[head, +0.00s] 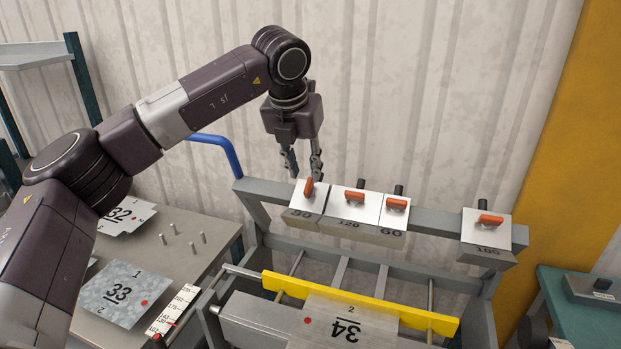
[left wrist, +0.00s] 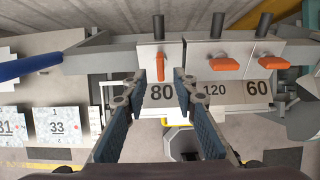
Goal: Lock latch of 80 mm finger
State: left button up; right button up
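The 80 mm finger (head: 302,214) is a light metal block at the left end of the row on the grey rail. In the left wrist view, the 80 mm finger (left wrist: 149,55) carries an orange latch (left wrist: 161,66) that points along the block, unlike its neighbours' crosswise latches. The same latch (head: 308,188) shows in the head view. My left gripper (head: 304,165) is open and empty, just above and behind that latch. In the left wrist view, the left gripper's fingertips (left wrist: 160,82) stand apart on either side of the latch. Contact is not visible. My right gripper is out of view.
The 120 finger (head: 349,210) and 60 finger (head: 395,217) sit close to the right, with latches crosswise. A yellow bar (head: 370,308) and sheet 34 (head: 352,320) lie below. A blue tube (head: 222,145) is at left.

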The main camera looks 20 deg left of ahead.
aim_at(308, 185)
pick_arm(q)
notch_tip(308, 185, down, 2)
jog(key=shift+w+f+p, duration=0.1)
jog(key=shift+p, duration=0.45)
jog(key=shift+x, duration=0.85)
jog(key=shift+w+f+p, duration=0.4)
jog(key=shift+w+f, duration=0.4)
jog(key=shift+s, duration=0.2)
grip_shut()
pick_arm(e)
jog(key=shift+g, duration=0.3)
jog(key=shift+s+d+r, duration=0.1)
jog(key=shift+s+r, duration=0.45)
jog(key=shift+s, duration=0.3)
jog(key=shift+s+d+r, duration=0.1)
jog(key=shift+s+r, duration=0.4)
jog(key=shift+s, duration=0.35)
